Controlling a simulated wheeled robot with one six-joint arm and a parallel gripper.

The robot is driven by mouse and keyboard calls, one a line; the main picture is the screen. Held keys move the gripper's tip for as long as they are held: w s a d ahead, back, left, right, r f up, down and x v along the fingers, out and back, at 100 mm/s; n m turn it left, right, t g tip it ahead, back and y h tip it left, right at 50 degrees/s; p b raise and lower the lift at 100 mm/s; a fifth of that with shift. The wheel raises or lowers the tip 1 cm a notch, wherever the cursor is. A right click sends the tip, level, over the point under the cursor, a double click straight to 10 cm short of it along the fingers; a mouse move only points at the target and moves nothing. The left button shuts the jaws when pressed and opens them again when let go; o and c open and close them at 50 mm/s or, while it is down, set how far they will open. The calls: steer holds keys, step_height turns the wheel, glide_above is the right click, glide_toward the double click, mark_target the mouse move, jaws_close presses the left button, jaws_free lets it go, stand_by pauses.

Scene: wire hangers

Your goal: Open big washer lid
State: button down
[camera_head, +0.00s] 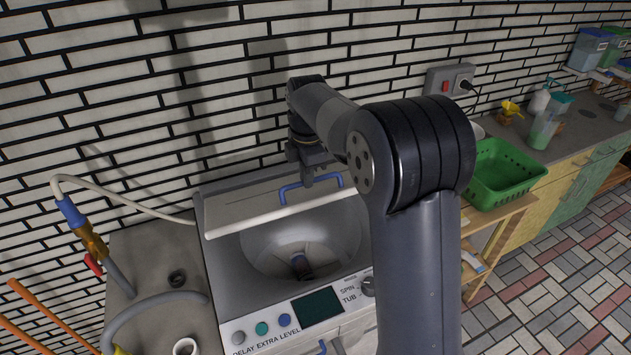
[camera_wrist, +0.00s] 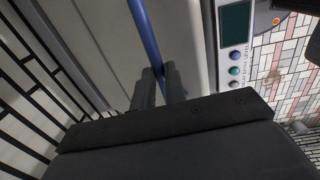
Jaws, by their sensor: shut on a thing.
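The big washer (camera_head: 245,310) stands against the tiled wall, with its front panel of buttons and a dark screen. Its lid (camera_head: 235,205) is raised and tilted up at the back, and the round tub (camera_head: 285,250) shows open below it. The lid's blue handle (camera_head: 286,192) is on the lid's upper face. My gripper (camera_head: 318,178) is at this handle, partly hidden by my arm. In the wrist view my gripper (camera_wrist: 160,75) is shut on the blue handle (camera_wrist: 145,35), with the lid's pale surface around it.
A small dark and blue item (camera_head: 302,267) lies in the tub. A hose (camera_head: 150,305) and a small cup (camera_head: 186,346) are on the left surface. A green basket (camera_head: 505,172) stands on a shelf at right. A power socket (camera_head: 450,80) is on the wall.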

steer(key=w+r, duration=0.1)
steer(key=w+a+r+p, duration=0.1)
steer(key=shift+w, duration=0.3)
steer(key=c, duration=1.8)
jaws_free()
steer(key=shift+o, duration=0.5)
steer(key=shift+w+f, duration=0.2)
steer(key=shift+w, duration=0.15)
steer(key=shift+o, duration=1.2)
steer(key=shift+r, duration=0.15)
step_height(320, 180, up, 11)
steer(key=shift+s+b, duration=0.3)
steer(key=shift+s, duration=0.1)
